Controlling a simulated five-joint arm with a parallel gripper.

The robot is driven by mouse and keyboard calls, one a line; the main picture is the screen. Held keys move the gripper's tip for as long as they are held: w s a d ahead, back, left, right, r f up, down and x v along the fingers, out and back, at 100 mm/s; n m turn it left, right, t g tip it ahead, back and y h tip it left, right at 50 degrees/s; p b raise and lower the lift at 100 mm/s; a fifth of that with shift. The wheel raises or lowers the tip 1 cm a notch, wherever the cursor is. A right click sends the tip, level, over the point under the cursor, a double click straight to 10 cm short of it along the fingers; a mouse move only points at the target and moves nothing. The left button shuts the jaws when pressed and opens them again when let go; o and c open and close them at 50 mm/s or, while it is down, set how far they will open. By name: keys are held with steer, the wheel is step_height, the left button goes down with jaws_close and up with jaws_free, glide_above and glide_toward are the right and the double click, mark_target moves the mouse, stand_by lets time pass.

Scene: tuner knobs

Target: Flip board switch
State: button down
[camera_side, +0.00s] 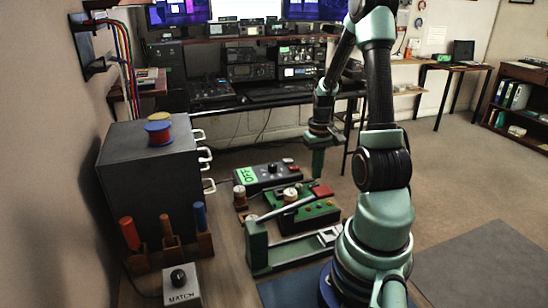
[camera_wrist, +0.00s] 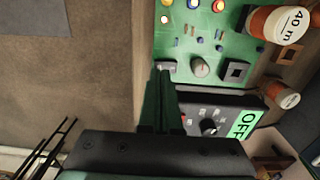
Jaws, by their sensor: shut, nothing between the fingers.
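The green board (camera_wrist: 205,30) fills the upper middle of the wrist view, with coloured round parts, a grey knob (camera_wrist: 200,67) and a black square part (camera_wrist: 235,70). A small grey part (camera_wrist: 167,66) at the board's lower left edge may be the switch; its position is unclear. In the side view the board (camera_side: 311,214) lies low, beside my arm. My gripper (camera_wrist: 163,73) is shut and empty, its tips close to the small grey part; I cannot tell if they touch. In the side view my gripper (camera_side: 318,176) points down over the board's far side.
A black box (camera_side: 273,174) with a green OFF display is behind the board. Orange-and-white coils (camera_wrist: 281,24) stand beside the board. A grey cabinet (camera_side: 150,175), a tool rack (camera_side: 168,250) and a MATCH box (camera_side: 181,288) are left. Carpet is open at right.

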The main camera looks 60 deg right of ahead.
mark_target(315, 184)
steer(key=shift+f, duration=1.05)
stand_by(0.9)
steer(key=shift+r, duration=3.5)
steer(key=w+a+r+n+t, duration=0.1)
steer(key=w+a+r+n, duration=0.1)
steer(key=w+a+r, duration=0.3)
steer(key=w+a+r+n+t+h, duration=0.1)
steer(key=w+a+r+n, duration=0.1)
steer(key=a, duration=0.6)
steer(key=w+a+r+n+t, duration=0.2)
steer(key=w+a+r, duration=0.15)
steer(key=a, duration=0.25)
steer(key=s+a+r+n+t+y, duration=0.1)
steer(key=a+r+n, duration=0.2)
steer(key=a, duration=0.7)
steer(key=shift+s+a+t, duration=0.15)
steer(key=shift+s+t, duration=0.1)
steer(key=shift+t, duration=0.05)
